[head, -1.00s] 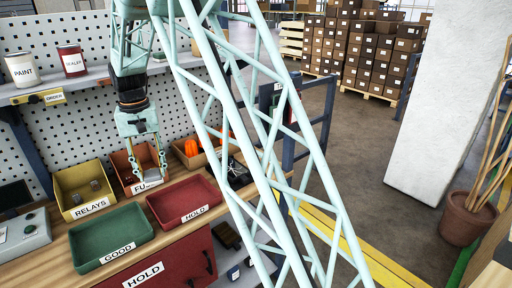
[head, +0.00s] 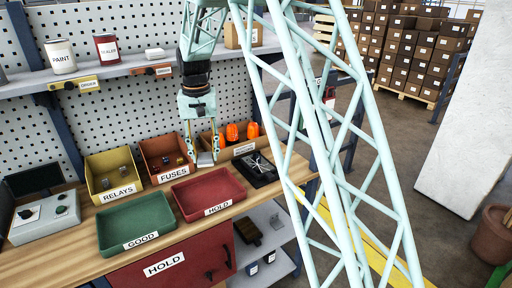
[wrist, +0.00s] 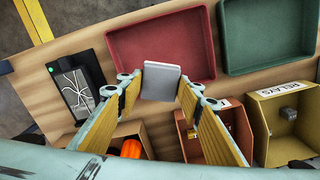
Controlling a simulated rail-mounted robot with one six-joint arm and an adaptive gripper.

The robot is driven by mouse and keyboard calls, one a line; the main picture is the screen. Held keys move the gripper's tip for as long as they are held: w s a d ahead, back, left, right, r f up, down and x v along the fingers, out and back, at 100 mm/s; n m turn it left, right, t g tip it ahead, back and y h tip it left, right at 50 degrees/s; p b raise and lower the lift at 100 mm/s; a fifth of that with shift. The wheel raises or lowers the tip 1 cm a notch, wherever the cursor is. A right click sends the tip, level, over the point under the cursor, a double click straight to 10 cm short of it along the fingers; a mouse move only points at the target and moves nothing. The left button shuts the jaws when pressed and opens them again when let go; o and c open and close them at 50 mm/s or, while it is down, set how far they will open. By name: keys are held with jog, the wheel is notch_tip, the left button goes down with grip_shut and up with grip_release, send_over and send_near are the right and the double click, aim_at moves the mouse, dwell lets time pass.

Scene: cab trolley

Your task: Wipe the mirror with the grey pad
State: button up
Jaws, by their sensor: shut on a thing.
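My gripper (head: 205,150) is shut on the grey pad (head: 206,160), a small flat piece. The pad also shows between the fingertips in the wrist view (wrist: 161,80). In the head view, the gripper hangs at the right of the fuses bin, behind the red hold tray. A black-framed flat unit with a dark face and white crack-like lines (head: 258,168) lies on the bench to the right; it may be the mirror. It also shows left of the pad in the wrist view (wrist: 78,92). The pad appears apart from it.
A red hold tray (head: 232,188) and green good tray (head: 128,243) line the bench front. A shelf (head: 120,78) hangs above.

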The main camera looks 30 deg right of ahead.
jog(key=shift+d, duration=0.1)
jog(key=shift+w+d+n+p, duration=0.15)
jog(key=shift+d+n+p, duration=0.35)
jog(key=shift+d+p, duration=0.25)
jog(key=d+f+n+p, duration=0.3)
jog(key=d+n+p, duration=0.8)
jog(key=d, duration=0.8)
jog(key=shift+d+n+p, duration=0.2)
jog(key=shift+n+p, duration=0.15)
jog(key=shift+n, duration=0.45)
jog(key=shift+f, duration=0.25)
